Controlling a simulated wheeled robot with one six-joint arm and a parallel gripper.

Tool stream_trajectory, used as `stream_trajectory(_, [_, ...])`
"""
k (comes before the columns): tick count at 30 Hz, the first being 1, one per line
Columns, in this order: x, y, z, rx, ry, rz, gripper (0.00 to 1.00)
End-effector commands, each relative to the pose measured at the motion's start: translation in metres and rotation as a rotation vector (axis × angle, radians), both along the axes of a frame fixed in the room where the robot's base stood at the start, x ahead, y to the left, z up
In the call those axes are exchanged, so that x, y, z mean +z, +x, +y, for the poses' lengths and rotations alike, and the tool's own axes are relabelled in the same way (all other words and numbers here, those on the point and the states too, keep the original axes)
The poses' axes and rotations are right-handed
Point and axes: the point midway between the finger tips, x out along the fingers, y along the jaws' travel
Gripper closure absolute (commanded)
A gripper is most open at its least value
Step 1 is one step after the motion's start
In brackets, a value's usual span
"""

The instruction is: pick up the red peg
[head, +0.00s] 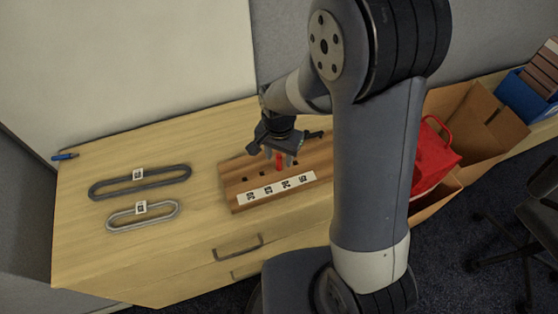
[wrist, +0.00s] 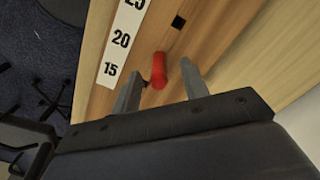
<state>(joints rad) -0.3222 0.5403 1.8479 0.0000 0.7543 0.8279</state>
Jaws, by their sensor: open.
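The red peg (head: 279,160) stands upright at the wooden hole board (head: 238,197) in the head view. In the wrist view the red peg (wrist: 159,70) shows between the two fingers, nearer the left one. My gripper (head: 279,158) is over the board with its fingers on either side of the peg. In the wrist view my gripper (wrist: 160,85) is open, with a gap between peg and right finger. Whether the left finger touches the peg cannot be told. The peg's lower end is hard to see.
A white number strip (head: 275,188) lies along the board's front. Two oval loops, one dark (head: 140,182) and one light grey (head: 143,215), lie to the left. A blue pen-like item (head: 64,157) is at the far left. A red bag (head: 432,160) and cardboard boxes (head: 485,120) are on the right.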

Motion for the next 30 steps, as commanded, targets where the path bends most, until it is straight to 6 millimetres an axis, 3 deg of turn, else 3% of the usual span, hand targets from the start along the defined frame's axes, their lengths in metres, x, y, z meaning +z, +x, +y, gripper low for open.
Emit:
stream_trajectory(6, [-0.024, -0.001, 0.000, 0.000, 0.000, 0.001, 0.57])
stream_trajectory(15, [-0.028, -0.001, 0.000, 0.000, 0.000, -0.001, 0.57])
stream_trajectory(30, [-0.028, -0.001, 0.000, 0.000, 0.000, -0.001, 0.98])
